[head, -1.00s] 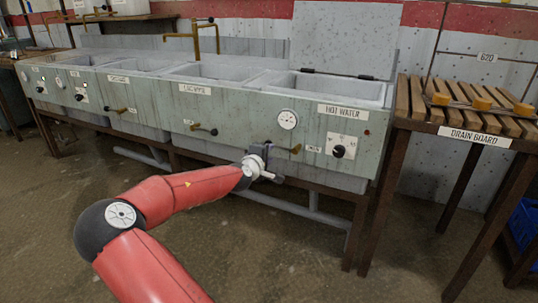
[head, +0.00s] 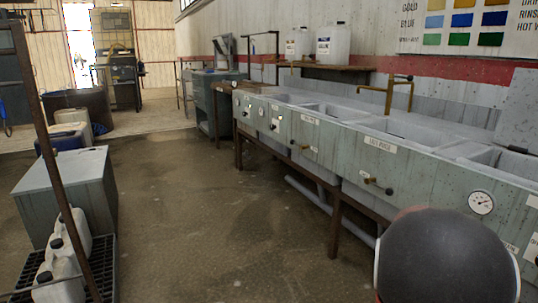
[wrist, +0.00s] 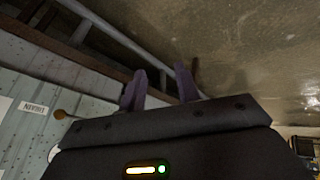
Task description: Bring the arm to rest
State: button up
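My gripper (wrist: 160,82) shows in the wrist view as two purple-grey fingers standing apart, with nothing between them. It is outside the head view. Only a dark rounded joint of my arm (head: 445,255) shows there, at the bottom right in front of the sink row. In the wrist view the sink front panel (wrist: 28,88) lies to the left of the fingers, with a small label and a brass knob (wrist: 60,114). No contact between the fingers and the panel shows.
The grey sink row (head: 345,155) runs along the right, with brass levers and a gauge (head: 481,203). A grey cabinet (head: 70,195) and white jugs (head: 62,275) stand at the left beside a thin post. The concrete floor (head: 190,220) between is clear.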

jog(key=s+a+r+y, duration=0.2)
jog(key=s+a+r, duration=0.2)
jog(key=a, duration=0.4)
jog(key=s+a+r+y, duration=0.2)
jog(key=s+a+r, duration=0.2)
jog(key=a, duration=0.3)
jog(key=s+a+r+n, duration=0.1)
jog(key=s+a+r, duration=0.3)
jog(key=s+a, duration=0.4)
jog(key=s, duration=0.4)
jog(key=shift+s+a+p, duration=0.35)
jog(key=shift+s, duration=0.05)
jog(key=shift+d, duration=0.1)
